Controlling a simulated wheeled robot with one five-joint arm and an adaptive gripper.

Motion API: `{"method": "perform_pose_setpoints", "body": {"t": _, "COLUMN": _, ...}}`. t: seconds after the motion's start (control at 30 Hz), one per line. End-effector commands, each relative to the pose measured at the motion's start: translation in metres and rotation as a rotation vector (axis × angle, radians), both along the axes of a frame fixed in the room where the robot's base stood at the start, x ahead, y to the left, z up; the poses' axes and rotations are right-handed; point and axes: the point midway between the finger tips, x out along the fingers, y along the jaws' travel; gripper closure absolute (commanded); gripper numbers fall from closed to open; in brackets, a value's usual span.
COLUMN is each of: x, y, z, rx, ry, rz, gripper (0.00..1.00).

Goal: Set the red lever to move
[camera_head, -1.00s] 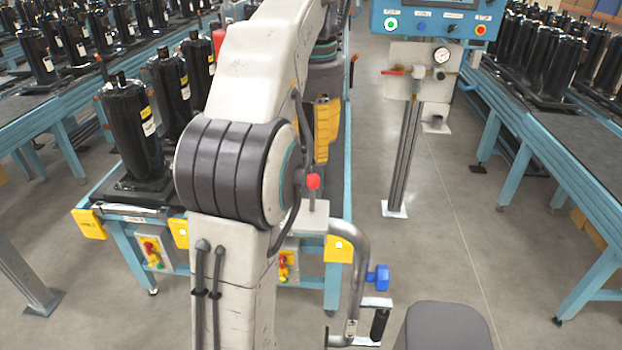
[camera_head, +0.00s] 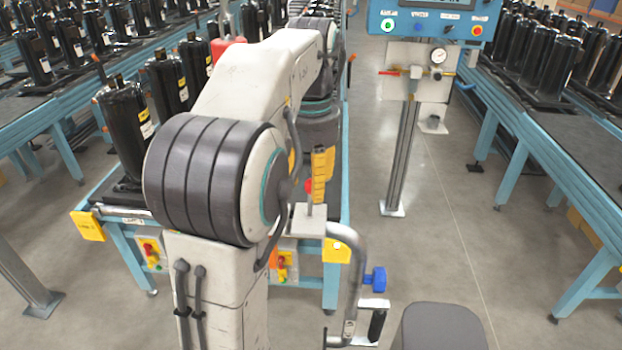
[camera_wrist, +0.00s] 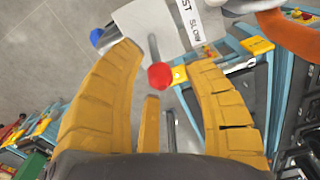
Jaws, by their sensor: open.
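The lever with a red ball knob (camera_wrist: 160,76) stands on a small pale plate (camera_wrist: 160,25), whose label reads "SLOW" and a cut-off "ST". My gripper (camera_wrist: 167,61) is open, with one yellow finger on each side of the knob in the wrist view. The knob appears between the fingertips; contact is not clear. The lever's set position cannot be told.
A blue knob (camera_head: 376,279) sits on the grey rail (camera_head: 357,268). Behind my arm is a blue bench with black compressors (camera_head: 122,125). A control panel with a red-handled valve (camera_head: 389,73) stands at upper right.

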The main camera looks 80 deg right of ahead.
Motion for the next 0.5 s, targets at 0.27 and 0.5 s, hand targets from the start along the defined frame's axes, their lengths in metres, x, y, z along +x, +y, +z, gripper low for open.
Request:
{"method": "perform_pose_setpoints", "body": {"t": 0.27, "x": 0.0, "y": 0.0005, "z": -0.0061, "rx": -0.001, "ry": 0.0, "rz": 0.0, "gripper": 0.53}}
{"method": "perform_pose_setpoints", "body": {"t": 0.5, "x": 0.0, "y": 0.0006, "z": -0.0072, "rx": -0.001, "ry": 0.0, "rz": 0.0, "gripper": 0.53}}
